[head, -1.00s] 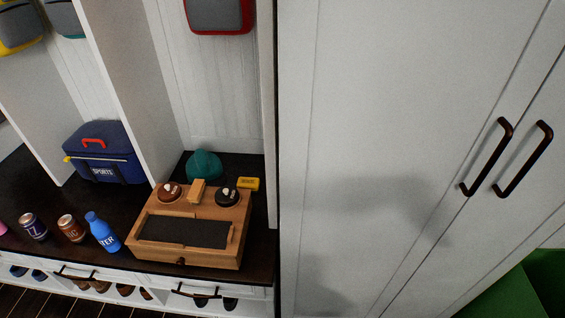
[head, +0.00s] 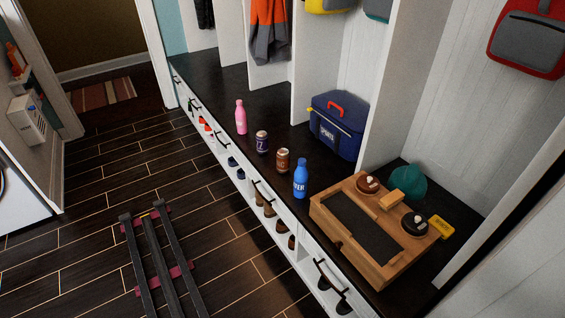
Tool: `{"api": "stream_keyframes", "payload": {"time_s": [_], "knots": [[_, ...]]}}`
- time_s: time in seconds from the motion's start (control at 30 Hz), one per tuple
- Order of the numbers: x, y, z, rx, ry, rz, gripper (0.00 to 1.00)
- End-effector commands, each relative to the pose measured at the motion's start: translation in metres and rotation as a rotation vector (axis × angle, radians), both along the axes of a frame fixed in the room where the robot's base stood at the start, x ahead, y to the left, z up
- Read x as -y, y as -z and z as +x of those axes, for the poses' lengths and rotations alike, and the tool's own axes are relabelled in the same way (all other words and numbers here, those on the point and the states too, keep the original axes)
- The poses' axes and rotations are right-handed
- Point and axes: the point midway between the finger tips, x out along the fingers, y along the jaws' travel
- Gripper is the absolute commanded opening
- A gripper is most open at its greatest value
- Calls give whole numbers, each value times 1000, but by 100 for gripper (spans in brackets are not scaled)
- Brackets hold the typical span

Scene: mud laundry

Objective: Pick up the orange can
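A brownish-orange can (head: 283,160) with pale lettering stands upright on the dark bench top (head: 222,92), near its front edge. It is the nearest match to an orange can in view. A purple can (head: 262,142) stands to its left and a little farther back. A blue bottle (head: 301,179) stands close to its right. My gripper is not in view, so its state does not show.
A pink bottle (head: 241,117) stands farther left on the bench. A blue sports bag (head: 338,125) sits behind the cans. A wooden box (head: 386,262) with a black inset takes up the right. Shoes fill cubbies below. Open wood floor (head: 95,185) lies to the left.

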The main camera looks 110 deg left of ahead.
Motion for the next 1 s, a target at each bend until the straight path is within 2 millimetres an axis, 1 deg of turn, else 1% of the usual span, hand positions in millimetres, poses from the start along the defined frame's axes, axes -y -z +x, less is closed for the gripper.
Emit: {"api": "stream_keyframes", "payload": {"time_s": [0.33,0.37,0.63,1.0], "knots": [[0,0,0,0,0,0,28],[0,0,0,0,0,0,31],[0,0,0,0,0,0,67],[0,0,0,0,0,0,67]]}}
